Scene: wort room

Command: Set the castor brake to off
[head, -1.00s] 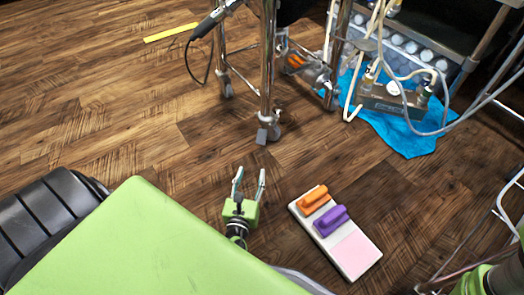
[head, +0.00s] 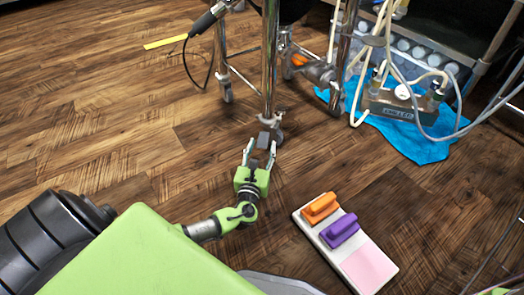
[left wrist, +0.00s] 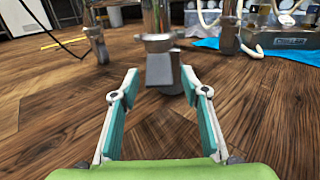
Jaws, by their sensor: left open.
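The castor (head: 276,131) stands on the wooden floor at the foot of the nearest chrome leg of a wheeled stand. Its grey brake pedal (head: 264,140) sticks out towards me, and the pedal also shows in the left wrist view (left wrist: 162,70). My left gripper (head: 259,151) is open and empty, its two fingers pointing at the pedal. In the left wrist view the pedal is straight ahead, between and just beyond the fingertips (left wrist: 160,82). I cannot tell whether they touch it. My right gripper is not in view.
A white board (head: 309,226) with an orange block (head: 320,208) and a purple block (head: 340,231) lies on the floor to the right. A blue cloth (head: 420,147) with a metal device (head: 395,104) and hoses is behind. Other stand legs are close by.

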